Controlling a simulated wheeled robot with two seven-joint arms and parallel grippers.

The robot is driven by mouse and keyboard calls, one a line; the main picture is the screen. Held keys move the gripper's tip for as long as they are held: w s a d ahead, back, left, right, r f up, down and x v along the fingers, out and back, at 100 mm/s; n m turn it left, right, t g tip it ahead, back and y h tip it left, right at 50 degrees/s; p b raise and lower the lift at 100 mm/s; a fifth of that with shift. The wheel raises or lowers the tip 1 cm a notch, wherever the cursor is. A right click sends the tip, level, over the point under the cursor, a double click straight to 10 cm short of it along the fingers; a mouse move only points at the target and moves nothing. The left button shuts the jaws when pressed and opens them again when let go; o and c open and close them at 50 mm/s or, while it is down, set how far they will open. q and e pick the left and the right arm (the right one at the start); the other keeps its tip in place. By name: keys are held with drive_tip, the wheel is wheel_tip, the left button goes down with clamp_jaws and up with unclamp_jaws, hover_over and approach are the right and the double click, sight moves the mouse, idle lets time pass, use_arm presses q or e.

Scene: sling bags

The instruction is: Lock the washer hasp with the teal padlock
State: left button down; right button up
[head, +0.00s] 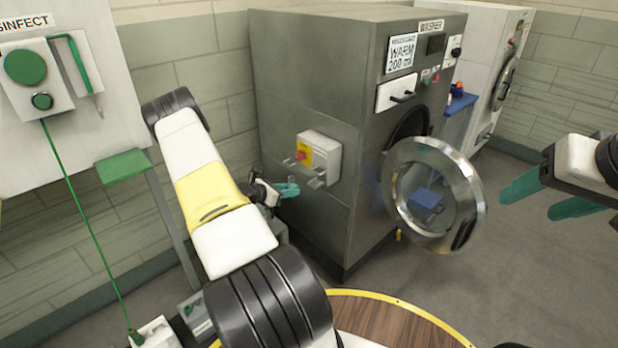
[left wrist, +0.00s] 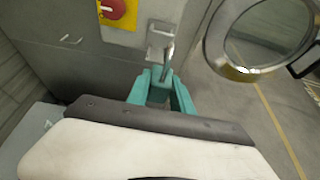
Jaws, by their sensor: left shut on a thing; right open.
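The washer (head: 305,90) is a large grey steel machine with its round glass door (head: 433,195) swung open. The metal hasp (left wrist: 158,42) sticks out of its side panel, beside a red knob on a yellow plate. My left gripper (head: 286,190) is low beside this panel. In the left wrist view its teal fingers are shut on the teal padlock (left wrist: 158,88), whose silver shackle (left wrist: 169,60) points up at the hasp. Whether the shackle passes through the hasp, I cannot tell. My right gripper (head: 528,204) is open and empty at the right, clear of the door.
The red knob (head: 301,155) is on the washer's side. A white panel (head: 75,120) with green buttons and a green shelf (head: 123,167) stands at the left. A round wooden table (head: 385,325) is at the bottom. Floor is free at the right.

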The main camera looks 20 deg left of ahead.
use_arm(q)
drive_tip(key=shift+a+f, duration=0.25)
drive_tip(key=shift+a, duration=0.2)
drive_tip(key=shift+s, duration=0.1)
approach(313, 185)
drive_tip(key=shift+w+d+f, duration=0.1)
drive_tip(key=shift+w+d, duration=0.05)
drive_tip(key=shift+w, duration=0.3)
drive_tip(key=shift+w+d, duration=0.15)
drive_tip(key=shift+w, duration=0.3)
drive_tip(key=shift+w+d, duration=0.15)
drive_tip(key=shift+w, duration=0.2)
idle(0.9)
drive_tip(key=shift+w+d, duration=0.4)
drive_tip(key=shift+w, duration=0.6)
drive_tip(key=shift+w+d, duration=0.4)
drive_tip(key=shift+w, duration=0.65)
drive_tip(key=shift+w+d, duration=0.45)
drive_tip(key=shift+w, duration=0.55)
drive_tip(key=shift+f, duration=0.15)
